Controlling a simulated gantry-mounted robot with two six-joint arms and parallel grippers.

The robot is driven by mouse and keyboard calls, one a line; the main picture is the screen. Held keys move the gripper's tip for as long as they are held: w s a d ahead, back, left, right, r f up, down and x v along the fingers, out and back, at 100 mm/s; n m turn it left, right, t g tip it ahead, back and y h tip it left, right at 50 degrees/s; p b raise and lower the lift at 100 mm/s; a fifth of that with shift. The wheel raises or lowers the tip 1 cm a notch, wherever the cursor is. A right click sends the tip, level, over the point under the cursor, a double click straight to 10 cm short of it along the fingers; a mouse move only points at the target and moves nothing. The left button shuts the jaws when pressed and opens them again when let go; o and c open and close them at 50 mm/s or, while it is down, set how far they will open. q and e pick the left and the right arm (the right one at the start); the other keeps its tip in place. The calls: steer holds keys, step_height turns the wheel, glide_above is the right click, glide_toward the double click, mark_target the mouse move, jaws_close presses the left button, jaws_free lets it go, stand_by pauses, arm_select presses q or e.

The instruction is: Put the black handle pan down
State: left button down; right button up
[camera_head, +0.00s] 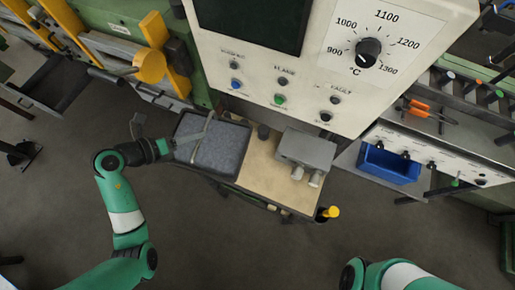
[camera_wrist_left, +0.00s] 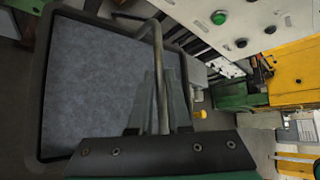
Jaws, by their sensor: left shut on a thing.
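A square pan (camera_head: 218,151) with a grey speckled inside and a dark rim is at the left end of the light tabletop (camera_head: 262,172). My left gripper (camera_head: 182,142) is at the pan's left side. In the left wrist view, the pan (camera_wrist_left: 95,85) fills the left half, and my left gripper (camera_wrist_left: 159,88) is shut on its thin bar-like handle (camera_wrist_left: 155,40). The pan covers that end of the tabletop; I cannot tell whether it touches the top or hangs just above. My right gripper is out of view; only part of my right arm shows at the bottom.
A grey metal block with round knobs (camera_head: 305,150) stands on the tabletop right of the pan. A large control panel with a temperature dial (camera_head: 368,52) rises behind. A blue bin (camera_head: 390,164) is farther right. Bare tabletop lies between pan and block.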

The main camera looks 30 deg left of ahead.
arm_select(q)
steer(key=shift+m+g+h, duration=0.3)
steer(key=shift+m+h, duration=0.3)
steer(key=a+f+b, duration=0.1)
steer(key=a+b, duration=0.1)
steer(key=s+a+f+b, duration=0.1)
steer(key=a+b, duration=0.1)
steer(key=a, duration=0.1)
steer(key=s+a+f+b, duration=0.1)
steer(key=a+b, duration=0.1)
steer(key=shift+s+a+f, duration=0.1)
steer(key=shift+a, duration=0.15)
steer(key=shift+s+a, duration=0.25)
steer(key=shift+a, duration=0.15)
steer(key=shift+r, duration=0.2)
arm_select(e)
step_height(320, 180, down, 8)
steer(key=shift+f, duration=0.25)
arm_select(q)
steer(key=shift+d, duration=0.1)
